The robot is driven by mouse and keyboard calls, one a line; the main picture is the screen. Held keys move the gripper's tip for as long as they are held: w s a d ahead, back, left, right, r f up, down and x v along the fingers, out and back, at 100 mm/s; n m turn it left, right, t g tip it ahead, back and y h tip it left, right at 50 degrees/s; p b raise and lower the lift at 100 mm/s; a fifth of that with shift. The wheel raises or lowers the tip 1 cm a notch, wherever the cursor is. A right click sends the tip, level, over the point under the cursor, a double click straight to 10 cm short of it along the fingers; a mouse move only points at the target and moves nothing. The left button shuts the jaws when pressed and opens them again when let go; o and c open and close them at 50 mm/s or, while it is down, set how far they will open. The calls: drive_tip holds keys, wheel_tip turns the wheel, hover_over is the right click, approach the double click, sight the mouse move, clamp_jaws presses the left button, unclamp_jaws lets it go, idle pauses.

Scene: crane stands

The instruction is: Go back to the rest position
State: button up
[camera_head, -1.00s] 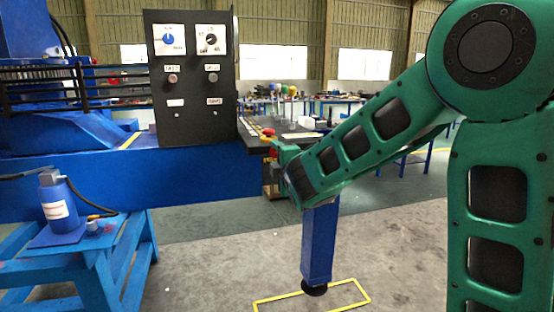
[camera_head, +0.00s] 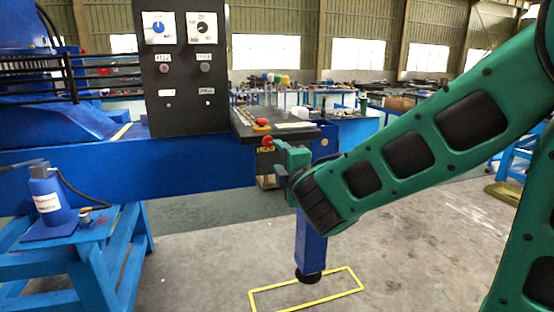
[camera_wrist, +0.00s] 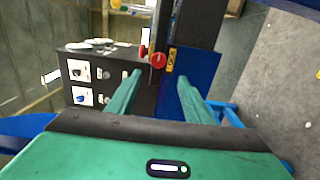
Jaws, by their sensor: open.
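My green gripper (camera_head: 281,152) is in front of the blue machine, at the end of my arm. Its two fingers are apart and nothing is between them in the wrist view (camera_wrist: 160,76). A red knob (camera_head: 267,141) on the machine's front shows just beside the gripper in the head view. The red knob also shows beyond the fingers in the wrist view (camera_wrist: 158,60), beside a yellow label (camera_wrist: 171,56). I cannot tell how far the fingertips are from it. My forearm hides part of the machine's right end.
A black control panel (camera_head: 185,115) with two dials stands on the machine. A blue bottle-like device (camera_head: 50,203) stands on a blue stand (camera_head: 125,235) at left. A blue leg (camera_head: 311,243) stands by a yellow floor outline (camera_head: 335,292).

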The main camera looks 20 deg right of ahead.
drive_tip(key=s+d+f+m+g+h, duration=0.2)
drive_tip(key=s+d+f+m+g, duration=0.4)
drive_tip(key=d, duration=0.4)
drive_tip(key=s+d+f+m+g+h, duration=0.3)
drive_tip(key=s+d+f+m, duration=0.3)
drive_tip(key=d, duration=0.4)
drive_tip(key=s+f+m+g+y, duration=0.1)
drive_tip(key=s+m+g, duration=0.2)
drive_tip(key=s, duration=0.5)
drive_tip(key=s+a+f+m+g+y, duration=0.1)
drive_tip(key=s+f+m+g+y, duration=0.1)
drive_tip(key=s+m, duration=0.3)
drive_tip(key=s+f+m+g+y, duration=0.2)
drive_tip(key=s+m+g, duration=0.2)
drive_tip(key=s, duration=0.8)
drive_tip(key=shift+s+a+m, duration=0.15)
drive_tip(key=shift+s+m, duration=0.15)
drive_tip(key=shift+f, duration=0.1)
